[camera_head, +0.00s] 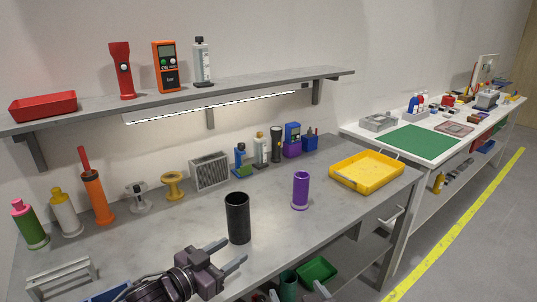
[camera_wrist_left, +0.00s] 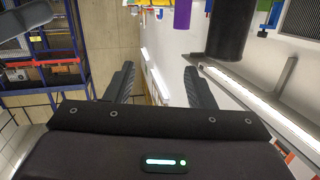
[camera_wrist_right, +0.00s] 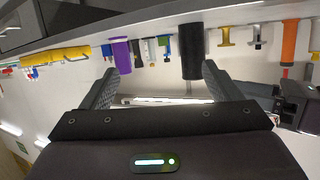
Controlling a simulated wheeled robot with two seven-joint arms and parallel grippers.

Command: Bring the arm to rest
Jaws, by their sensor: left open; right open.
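My left gripper (camera_head: 235,250) is low at the front of the workbench in the head view, fingers apart and pointing right. It is in front of the upright black cylinder (camera_head: 238,218), with no visible contact. In the left wrist view, the gap between its fingers (camera_wrist_left: 159,68) is empty, and the black cylinder (camera_wrist_left: 228,30) stands beyond them. My right gripper is out of the head view. In the right wrist view its fingers (camera_wrist_right: 160,68) are apart and empty, with the black cylinder (camera_wrist_right: 192,52) beyond them.
The grey workbench (camera_head: 290,235) bears a purple cylinder (camera_head: 300,190), a yellow tray (camera_head: 366,172), a grey bracket (camera_head: 62,277) at front left and a row of bottles and parts along the wall. A shelf (camera_head: 200,96) hangs above. A bare patch lies around the purple cylinder.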

